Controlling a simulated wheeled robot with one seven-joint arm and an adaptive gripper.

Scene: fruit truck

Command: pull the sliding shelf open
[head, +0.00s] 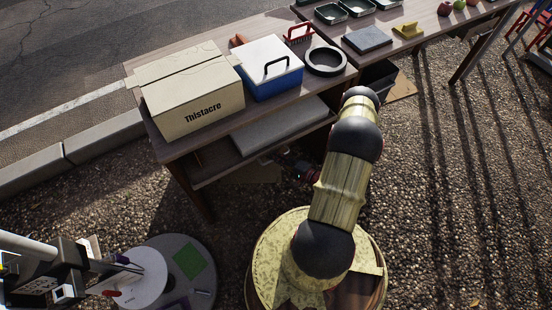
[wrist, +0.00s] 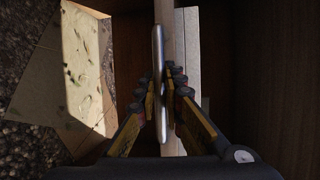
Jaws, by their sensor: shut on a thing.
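The sliding shelf (head: 222,172) is under the wooden table, with a flat grey slab (head: 280,128) lying on it. The handle runs along the shelf's pale wooden front edge (wrist: 169,14). How far out the shelf stands is hard to judge.
A round grey table (head: 205,262) is at the lower left. Open gravel (head: 430,200) lies to the right.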

